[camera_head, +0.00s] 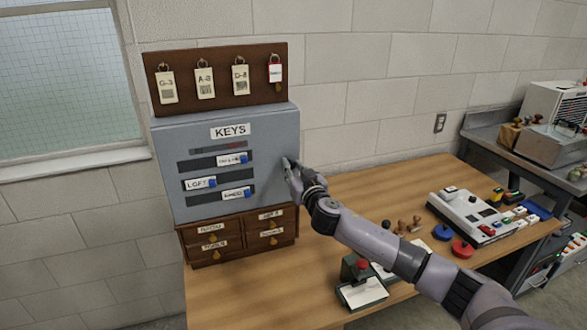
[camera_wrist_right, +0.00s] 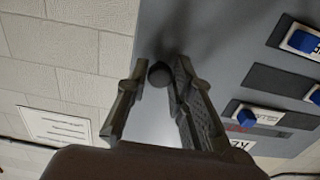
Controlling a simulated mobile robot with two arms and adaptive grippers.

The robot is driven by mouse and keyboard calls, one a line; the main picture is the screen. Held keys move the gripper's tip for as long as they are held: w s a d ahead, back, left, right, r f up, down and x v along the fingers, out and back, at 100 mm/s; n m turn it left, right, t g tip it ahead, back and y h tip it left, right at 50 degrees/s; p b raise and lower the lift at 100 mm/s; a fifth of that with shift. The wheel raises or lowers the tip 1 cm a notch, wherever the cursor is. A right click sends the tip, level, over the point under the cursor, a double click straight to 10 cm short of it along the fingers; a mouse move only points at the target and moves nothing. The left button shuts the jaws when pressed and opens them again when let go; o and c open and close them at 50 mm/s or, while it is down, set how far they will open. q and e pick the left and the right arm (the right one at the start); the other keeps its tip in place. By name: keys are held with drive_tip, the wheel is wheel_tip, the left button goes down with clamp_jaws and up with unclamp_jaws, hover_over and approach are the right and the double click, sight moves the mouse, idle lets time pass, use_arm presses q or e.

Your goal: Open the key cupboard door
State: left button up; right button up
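The grey key cupboard (camera_head: 265,135) stands on a small wooden drawer unit against the wall, labelled KEYS. Its door looks shut. Its front carries dark slots with white name plates and blue sliders (camera_head: 212,182). My right gripper (camera_head: 291,168) is at the right edge of the door. In the wrist view, a dark round knob (camera_wrist_right: 159,74) sits on the cupboard front (camera_wrist_right: 205,35). The fingers of my right gripper (camera_wrist_right: 158,72) are apart, one on each side of the knob, with a gap visible on the left side. My left gripper is not in view.
A key board (camera_head: 220,95) with tagged keys is above the cupboard. The drawer unit (camera_head: 240,238) is below it. On the wooden table (camera_head: 240,295) are stamps, a stand with a red knob (camera_head: 362,270) and a white device (camera_head: 470,215). A window is at left.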

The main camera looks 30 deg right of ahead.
clamp_jaws()
drive_tip(key=shift+s+a+f, duration=0.1)
drive_tip(key=shift+s, duration=0.05)
idle(0.4)
